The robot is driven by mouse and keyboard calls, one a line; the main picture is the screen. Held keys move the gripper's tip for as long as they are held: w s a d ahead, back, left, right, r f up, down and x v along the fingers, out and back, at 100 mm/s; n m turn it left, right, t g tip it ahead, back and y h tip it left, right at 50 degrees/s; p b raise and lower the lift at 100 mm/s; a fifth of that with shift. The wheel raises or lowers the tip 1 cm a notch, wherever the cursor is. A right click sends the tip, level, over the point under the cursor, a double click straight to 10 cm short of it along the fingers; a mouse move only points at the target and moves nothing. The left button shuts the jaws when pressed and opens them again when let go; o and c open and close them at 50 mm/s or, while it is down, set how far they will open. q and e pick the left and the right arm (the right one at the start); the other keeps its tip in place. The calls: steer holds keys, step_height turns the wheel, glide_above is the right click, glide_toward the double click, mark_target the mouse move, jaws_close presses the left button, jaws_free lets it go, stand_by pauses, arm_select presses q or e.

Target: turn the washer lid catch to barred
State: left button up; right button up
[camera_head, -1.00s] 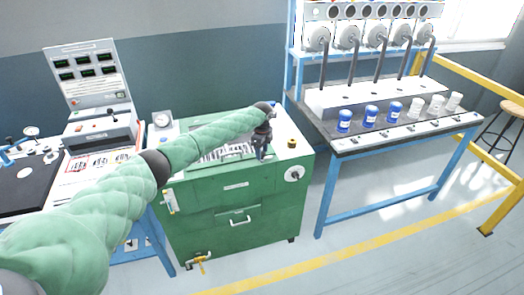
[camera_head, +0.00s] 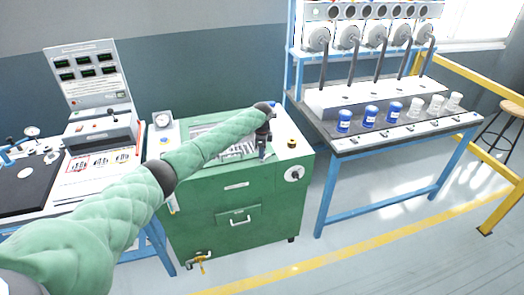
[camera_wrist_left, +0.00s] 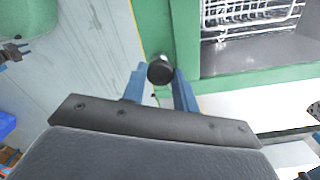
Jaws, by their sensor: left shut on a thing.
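The washer is the green cabinet (camera_head: 235,200), with a wire rack showing inside its top. My left gripper (camera_head: 262,155) reaches down at the front right of the rack opening in the head view. In the left wrist view, the blue fingers of my left gripper (camera_wrist_left: 160,90) stand on both sides of a dark round knob (camera_wrist_left: 160,69), which I take to be the lid catch. The gripper is shut on it. The knob is beside the green rim, near the corner of the rack opening. In the head view the gripper hides the catch, and its setting cannot be read.
A blue-framed bench (camera_head: 400,137) with blue and clear cups stands to the right. A control bench is at the left.

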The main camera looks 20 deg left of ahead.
arm_select(q)
steer(key=n, duration=0.2)
steer(key=shift+r+n+p, duration=0.1)
steer(key=shift+n+p, duration=0.25)
steer(key=shift+n, duration=0.05)
steer(key=n+p, duration=0.1)
steer(key=n, duration=0.1)
steer(key=shift+n, duration=0.4)
steer(key=n+p, duration=0.1)
steer(key=n, duration=0.2)
steer(key=shift+n, duration=0.3)
steer(key=shift+n+p, duration=0.3)
steer(key=shift+n, duration=0.1)
steer(key=n+p, duration=0.1)
steer(key=n, duration=0.1)
steer(key=shift+n, duration=0.9)
steer(key=o, duration=1)
arm_select(e)
steer(key=s+d+g, duration=0.1)
steer(key=s+d, duration=0.1)
steer(key=s, duration=0.9)
steer(key=shift+d, duration=0.35)
steer(key=shift+s+f, duration=0.1)
steer(key=shift+f, duration=0.05)
